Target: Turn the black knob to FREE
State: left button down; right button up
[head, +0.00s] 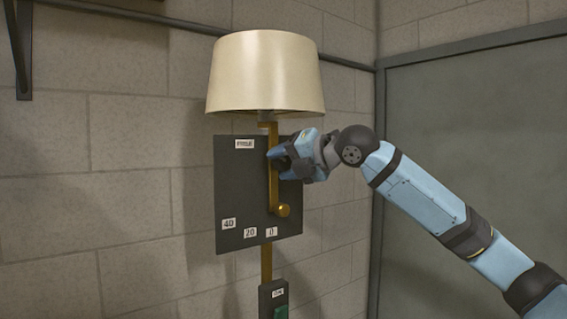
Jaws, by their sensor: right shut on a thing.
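A dark panel (234,190) is on the block wall below a cream lampshade (266,72). A small white label (244,143) near its top left seems to read FREE. My right gripper (279,160) reaches in from the right, in front of the panel's upper right part. It is shut on a dark thing that looks like the black knob, mostly hidden by the fingers. Which way the knob points cannot be seen. My left gripper is not in view.
A brass bar (271,187) runs down the panel beside my fingers, with a brass ball (283,211) at its lower end. Labels 40 (229,223), 20 (250,232) and 0 (271,231) sit below. A dark box (271,298) is at the bottom. The left is open.

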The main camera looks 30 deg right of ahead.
jog(key=o, duration=0.9)
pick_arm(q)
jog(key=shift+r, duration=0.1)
pick_arm(e)
jog(key=shift+s+d, duration=0.15)
jog(key=shift+s, duration=0.15)
pick_arm(q)
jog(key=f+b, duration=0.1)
jog(key=b, duration=0.1)
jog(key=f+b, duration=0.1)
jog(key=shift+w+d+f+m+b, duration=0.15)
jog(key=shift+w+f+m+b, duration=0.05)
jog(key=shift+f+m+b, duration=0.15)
pick_arm(e)
jog(key=v, duration=1.3)
jog(key=shift+r, duration=0.1)
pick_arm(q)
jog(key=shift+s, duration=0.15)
